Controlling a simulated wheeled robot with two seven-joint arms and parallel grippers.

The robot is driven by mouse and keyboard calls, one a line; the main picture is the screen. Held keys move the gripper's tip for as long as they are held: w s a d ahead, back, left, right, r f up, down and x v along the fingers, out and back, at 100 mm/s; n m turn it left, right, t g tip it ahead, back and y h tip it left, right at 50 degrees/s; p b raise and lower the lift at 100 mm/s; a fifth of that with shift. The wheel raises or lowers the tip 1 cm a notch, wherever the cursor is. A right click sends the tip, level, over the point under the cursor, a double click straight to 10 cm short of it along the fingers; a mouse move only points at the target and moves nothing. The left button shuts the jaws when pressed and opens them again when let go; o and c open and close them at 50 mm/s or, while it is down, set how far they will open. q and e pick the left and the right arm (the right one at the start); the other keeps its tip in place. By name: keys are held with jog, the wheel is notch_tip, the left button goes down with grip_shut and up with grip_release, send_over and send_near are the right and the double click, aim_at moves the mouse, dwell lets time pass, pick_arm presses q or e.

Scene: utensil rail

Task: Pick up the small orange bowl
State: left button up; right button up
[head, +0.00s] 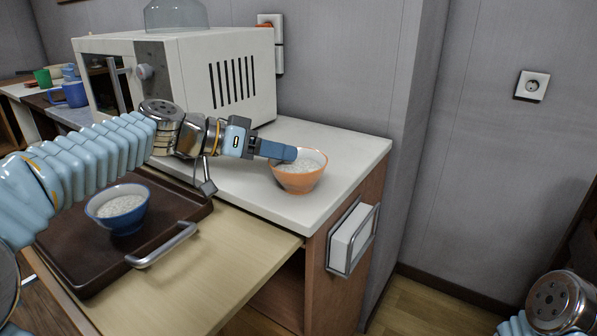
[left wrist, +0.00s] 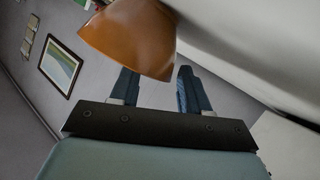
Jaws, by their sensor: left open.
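The small orange bowl (head: 299,178) stands upright on the white counter top near its right edge, with a pale grainy filling inside. In the left wrist view the orange bowl (left wrist: 133,38) is close, just beyond my fingers. My left gripper (head: 290,153) reaches in from the left, with its fingertips at the bowl's near-left rim. It is open, and its two fingers (left wrist: 158,88) show apart in the left wrist view. One finger overlaps the bowl's edge there; I cannot tell whether it touches. My right arm shows at the lower right, but its gripper is out of view.
A white microwave (head: 195,75) stands behind my left arm. A blue bowl (head: 118,208) with similar filling sits on a dark brown tray (head: 75,262) with metal handles, on a lower wooden board (head: 225,250). A wall rises behind the counter (head: 335,150).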

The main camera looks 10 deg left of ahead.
pick_arm(q)
jog(key=x, duration=0.2)
jog(key=shift+w+d+f, duration=0.1)
jog(key=shift+d, duration=0.2)
grip_shut()
